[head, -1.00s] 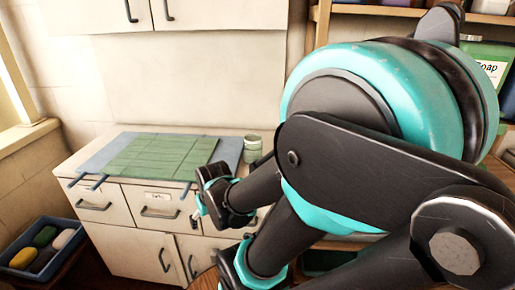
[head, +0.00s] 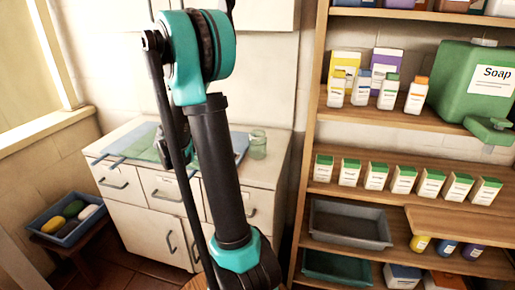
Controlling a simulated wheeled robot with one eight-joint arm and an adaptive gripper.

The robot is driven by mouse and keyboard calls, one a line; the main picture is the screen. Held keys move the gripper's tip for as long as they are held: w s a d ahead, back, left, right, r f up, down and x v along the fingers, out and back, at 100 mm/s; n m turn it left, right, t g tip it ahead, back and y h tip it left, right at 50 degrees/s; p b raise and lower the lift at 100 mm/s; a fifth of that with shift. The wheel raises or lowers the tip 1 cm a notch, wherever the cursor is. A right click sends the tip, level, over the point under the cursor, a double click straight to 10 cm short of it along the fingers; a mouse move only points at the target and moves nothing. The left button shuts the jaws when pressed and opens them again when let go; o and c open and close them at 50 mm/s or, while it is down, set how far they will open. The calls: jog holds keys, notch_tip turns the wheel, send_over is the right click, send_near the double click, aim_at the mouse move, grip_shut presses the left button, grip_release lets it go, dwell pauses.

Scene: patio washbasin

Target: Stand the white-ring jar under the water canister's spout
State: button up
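A greenish glass jar (head: 258,145) stands upright near the right back edge of the white cabinet top (head: 262,174). I cannot make out a white ring on it. No canister labelled water is in view. My gripper (head: 163,150) is over the cabinet top, left of the jar and apart from it. My arm links hide much of it, and its fingers are too small and covered to read.
A green soap canister (head: 467,88) stands on the wooden shelf unit (head: 313,150) at right, among boxes and bottles. A grey tray (head: 350,224) sits lower. A blue crate (head: 66,228) with several coloured pieces is at left.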

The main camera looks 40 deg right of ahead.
aim_at(251, 140)
jog(key=shift+w+d+r+n+g+h, duration=0.3)
jog(key=shift+w+d+r+n+h, duration=0.3)
jog(key=shift+w+r+h, duration=0.15)
jog(key=shift+w+d, duration=0.1)
jog(key=shift+d, duration=0.2)
jog(key=x, duration=1.1)
jog(key=shift+r, duration=0.1)
jog(key=shift+w+r+x, duration=0.15)
jog(key=shift+x, duration=1.3)
jog(key=shift+w+r+x, duration=0.1)
jog(key=shift+w+x, duration=0.05)
jog(key=shift+x, duration=1.3)
jog(key=shift+d, duration=0.1)
jog(key=shift+c, duration=0.3)
jog(key=c, duration=1.4)
jog(key=shift+r, duration=0.15)
notch_tip(251, 140, up, 20)
jog(key=shift+f, duration=0.15)
jog(key=shift+c, duration=0.4)
